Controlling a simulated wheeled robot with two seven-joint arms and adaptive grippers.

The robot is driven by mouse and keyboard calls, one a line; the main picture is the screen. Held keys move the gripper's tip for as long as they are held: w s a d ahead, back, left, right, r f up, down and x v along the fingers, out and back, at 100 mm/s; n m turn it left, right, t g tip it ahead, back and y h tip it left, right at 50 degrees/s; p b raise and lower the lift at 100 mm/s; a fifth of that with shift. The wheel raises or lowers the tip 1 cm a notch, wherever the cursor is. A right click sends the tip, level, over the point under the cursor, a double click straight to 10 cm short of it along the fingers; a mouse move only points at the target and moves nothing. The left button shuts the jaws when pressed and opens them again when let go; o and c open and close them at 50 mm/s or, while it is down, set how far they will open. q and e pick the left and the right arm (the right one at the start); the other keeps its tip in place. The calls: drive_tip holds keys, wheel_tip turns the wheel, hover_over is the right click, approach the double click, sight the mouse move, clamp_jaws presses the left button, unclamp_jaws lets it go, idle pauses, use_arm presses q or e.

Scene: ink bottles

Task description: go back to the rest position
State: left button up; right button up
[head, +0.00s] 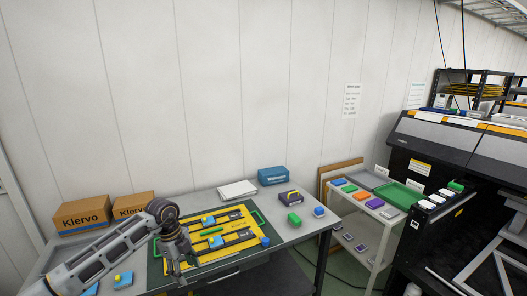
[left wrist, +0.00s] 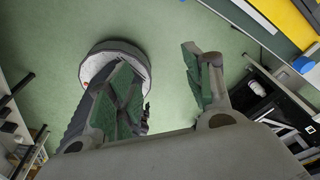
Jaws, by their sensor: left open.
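My left gripper (head: 180,265) hangs at the end of my left arm, which comes in from the left in the head view. It points down in front of the yellow board (head: 189,248) on the table. In the left wrist view the two fingers (left wrist: 165,95) stand wide apart with nothing between them. Green floor and a round part of my own base show below them, so the fingers are out past the table edge. My right gripper is in neither view.
The grey table (head: 283,243) holds a blue box (head: 272,176), a green block (head: 294,220) and a blue piece (head: 319,211). Cardboard boxes (head: 82,214) stand at its back left. A white cart (head: 352,225) with coloured cartridges and a dark printer (head: 455,150) stand at the right.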

use_arm(q)
drive_tip(key=w+d+f+n+t+h, duration=0.2)
drive_tip(key=d+f+t+h, duration=0.2)
drive_tip(key=d+f+h, duration=0.9)
drive_tip(key=s+a+f+n+t+y, duration=0.2)
drive_tip(key=a+f+n+t+y, duration=0.3)
drive_tip(key=f, duration=0.5)
drive_tip(key=s+a+f+n+t+y, duration=0.25)
drive_tip(key=f+n, duration=0.35)
drive_tip(key=f, duration=0.5)
drive_tip(key=s+a+f+n+g+y, duration=0.2)
drive_tip(key=s+a+f+y, duration=0.15)
drive_tip(key=s+f, duration=0.6)
drive_tip(key=s+a+f+n+g+y, duration=0.2)
drive_tip(key=s+a+f+n+y, duration=0.15)
drive_tip(key=s+f, duration=0.65)
drive_tip(key=s+f+g, duration=0.3)
drive_tip(key=s+f, duration=0.1)
drive_tip(key=s, duration=1.1)
drive_tip(key=s+f+n+g, duration=0.1)
drive_tip(key=s+f+g, duration=0.2)
drive_tip(key=s, duration=1.1)
drive_tip(key=shift+s+d+f, duration=0.25)
drive_tip(key=shift+s+f, duration=0.15)
drive_tip(key=shift+f, duration=0.1)
drive_tip(key=shift+n+y, duration=0.25)
